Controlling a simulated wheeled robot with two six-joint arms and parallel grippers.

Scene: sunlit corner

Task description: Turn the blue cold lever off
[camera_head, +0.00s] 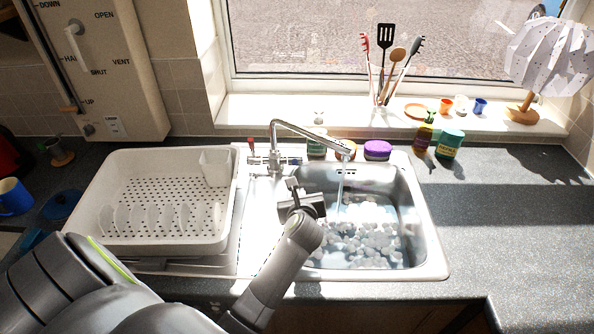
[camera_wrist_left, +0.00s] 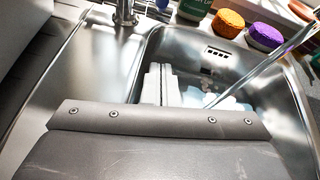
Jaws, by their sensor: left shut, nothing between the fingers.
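The chrome tap (camera_head: 275,150) stands behind the sink, and its base also shows in the left wrist view (camera_wrist_left: 125,12). A stream of water (camera_head: 340,185) runs from its spout into the sink. A red lever (camera_head: 251,145) stands upright left of the tap. In the left wrist view, a small blue piece (camera_wrist_left: 162,4) shows at the top edge, right of the tap base; it may be the blue cold lever. I cannot make out the blue lever in the head view. My left gripper (camera_head: 292,184) is shut and empty, over the sink's left edge, in front of the tap. Its fingers (camera_wrist_left: 161,84) are together.
The metal sink (camera_head: 432,255) holds water with foam. Pots with orange and purple (camera_head: 377,149) tops and bottles (camera_head: 449,143) line the back. The right worktop (camera_head: 510,220) is clear.

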